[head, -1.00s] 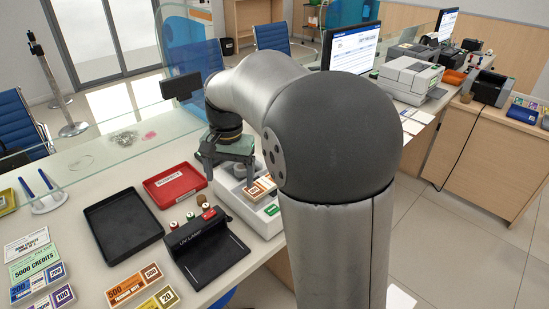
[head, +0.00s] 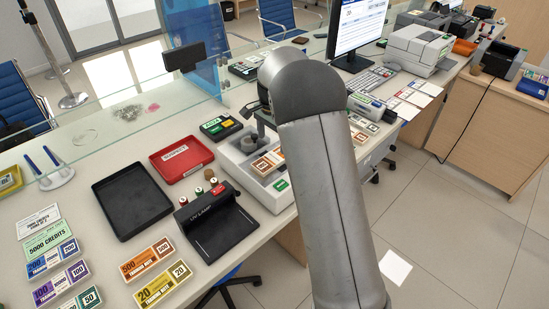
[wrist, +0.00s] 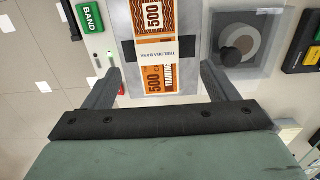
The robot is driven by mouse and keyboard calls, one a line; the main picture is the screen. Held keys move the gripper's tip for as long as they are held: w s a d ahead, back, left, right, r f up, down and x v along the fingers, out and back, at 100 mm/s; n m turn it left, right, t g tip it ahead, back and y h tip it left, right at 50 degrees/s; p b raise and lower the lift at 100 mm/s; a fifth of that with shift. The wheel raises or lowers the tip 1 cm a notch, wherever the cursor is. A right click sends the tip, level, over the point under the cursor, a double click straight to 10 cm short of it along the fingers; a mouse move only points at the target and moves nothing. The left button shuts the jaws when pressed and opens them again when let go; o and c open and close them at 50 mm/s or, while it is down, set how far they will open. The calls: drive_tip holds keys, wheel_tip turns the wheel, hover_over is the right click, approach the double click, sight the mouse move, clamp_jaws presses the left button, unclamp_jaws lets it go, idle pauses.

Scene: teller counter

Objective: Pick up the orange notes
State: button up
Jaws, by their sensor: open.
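The orange notes (head: 268,163) lie in the white banding machine (head: 236,154), beside its round grey part. In the wrist view the orange notes (wrist: 153,75) are marked 500, with a pale printed band across them. A separate orange bundle (head: 147,259) marked 500 lies on the counter at the front. My gripper (wrist: 158,84) is open, and in the wrist picture its fingers appear on either side of the notes, with nothing held. How far it is from them is hard to tell. In the head view my arm hides most of the gripper.
A black tray (head: 132,199), a red tray (head: 181,159) and a black UV lamp stand (head: 212,219) stand left of the machine. Several coloured note bundles lie at the front left. A glass screen (head: 150,115) runs along the counter. A monitor (head: 357,28) stands behind my arm.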

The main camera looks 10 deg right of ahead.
sight(274, 157)
drive_tip(key=shift+d+f+p, duration=0.15)
drive_tip(key=shift+f+p, duration=0.25)
drive_tip(key=shift+f, duration=1.3)
drive_tip(key=shift+d+f+p, duration=0.1)
drive_tip(key=shift+f+p, duration=0.3)
drive_tip(key=shift+f, duration=1.25)
drive_tip(key=c, duration=1.2)
drive_tip(key=shift+o, duration=0.2)
drive_tip(key=shift+r, duration=0.15)
